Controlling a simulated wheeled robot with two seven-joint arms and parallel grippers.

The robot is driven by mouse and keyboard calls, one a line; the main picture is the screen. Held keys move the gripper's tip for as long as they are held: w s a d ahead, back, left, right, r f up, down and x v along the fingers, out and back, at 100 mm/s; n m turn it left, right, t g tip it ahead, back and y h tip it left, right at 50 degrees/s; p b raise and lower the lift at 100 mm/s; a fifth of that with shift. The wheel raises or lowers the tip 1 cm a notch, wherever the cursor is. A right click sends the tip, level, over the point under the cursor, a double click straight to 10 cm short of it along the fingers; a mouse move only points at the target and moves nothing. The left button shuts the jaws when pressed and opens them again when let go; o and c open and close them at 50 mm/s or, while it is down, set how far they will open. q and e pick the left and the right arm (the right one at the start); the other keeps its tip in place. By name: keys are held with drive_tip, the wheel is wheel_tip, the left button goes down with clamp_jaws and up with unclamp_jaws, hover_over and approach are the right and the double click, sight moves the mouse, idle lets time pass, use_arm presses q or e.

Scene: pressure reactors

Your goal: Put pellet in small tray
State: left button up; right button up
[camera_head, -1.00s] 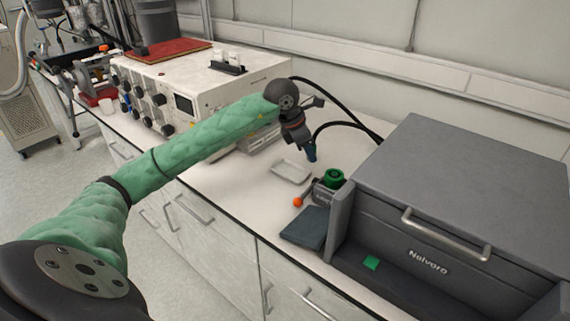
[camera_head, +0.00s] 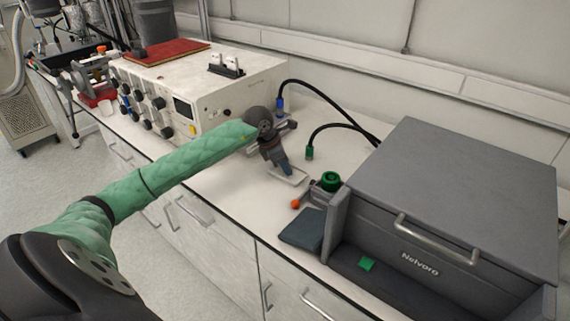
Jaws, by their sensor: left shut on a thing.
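My left gripper (camera_head: 285,168) reaches over the bench from the left and points down. Its fingertips are over the small tray (camera_head: 296,179), a shallow pale dish on the white bench, and hide part of it. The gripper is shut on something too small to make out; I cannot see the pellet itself. I cannot tell whether the fingertips touch the tray. My right gripper is not in view.
A green-topped clamp piece (camera_head: 331,181) with an orange knob stands just right of the tray. A large grey box (camera_head: 450,190) fills the right. A white instrument (camera_head: 200,95) stands behind my arm. Black cables (camera_head: 325,100) with green and blue ends lie behind the tray.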

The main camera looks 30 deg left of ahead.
use_arm(q)
drive_tip(key=shift+f, duration=0.2)
drive_tip(key=shift+f, duration=0.1)
drive_tip(key=o, duration=1)
drive_tip(key=shift+c, duration=0.2)
